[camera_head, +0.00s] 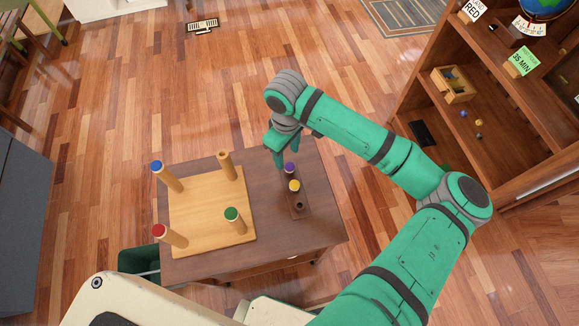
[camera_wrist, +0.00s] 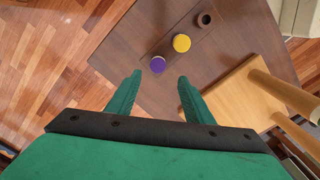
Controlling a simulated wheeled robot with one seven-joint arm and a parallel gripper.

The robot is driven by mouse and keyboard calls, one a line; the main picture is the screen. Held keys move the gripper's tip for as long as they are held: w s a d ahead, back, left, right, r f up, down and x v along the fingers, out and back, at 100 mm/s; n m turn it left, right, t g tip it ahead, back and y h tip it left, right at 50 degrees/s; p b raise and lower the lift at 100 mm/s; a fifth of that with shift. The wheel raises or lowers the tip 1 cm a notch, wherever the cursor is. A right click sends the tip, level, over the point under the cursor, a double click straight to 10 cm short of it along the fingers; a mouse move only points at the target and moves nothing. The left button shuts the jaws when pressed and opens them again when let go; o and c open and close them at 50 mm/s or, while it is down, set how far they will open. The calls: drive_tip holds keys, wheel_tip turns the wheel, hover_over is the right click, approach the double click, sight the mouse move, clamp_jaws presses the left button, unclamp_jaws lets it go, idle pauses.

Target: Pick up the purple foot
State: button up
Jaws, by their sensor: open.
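The purple foot (camera_head: 289,167) sits at the far end of a dark wooden holder (camera_head: 297,208) on the brown table. In the wrist view the purple foot (camera_wrist: 158,64) shows as a round top just beyond my fingertips and between their lines. A yellow foot (camera_head: 294,186) stands beside it in the same holder, and it also shows in the wrist view (camera_wrist: 181,43). My gripper (camera_head: 280,158) is open and empty, close to the purple foot at the table's far edge. In the wrist view its two green fingers (camera_wrist: 159,78) are spread apart. The holder's nearest hole is empty.
A light wooden board (camera_head: 205,215) with several upright legs stands left on the table (camera_head: 310,235). Some legs have blue, red and green ends. An open shelf (camera_head: 500,135) is at the right.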

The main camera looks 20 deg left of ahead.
sight(289, 166)
drive_tip(key=shift+w+d+f, duration=0.1)
drive_tip(key=shift+d+f, duration=0.1)
drive_tip(key=shift+f, duration=1.5)
drive_tip(key=shift+w+d+f, duration=0.1)
drive_tip(key=shift+d+f, duration=0.05)
drive_tip(key=shift+f, duration=1.5)
drive_tip(key=c, duration=1.1)
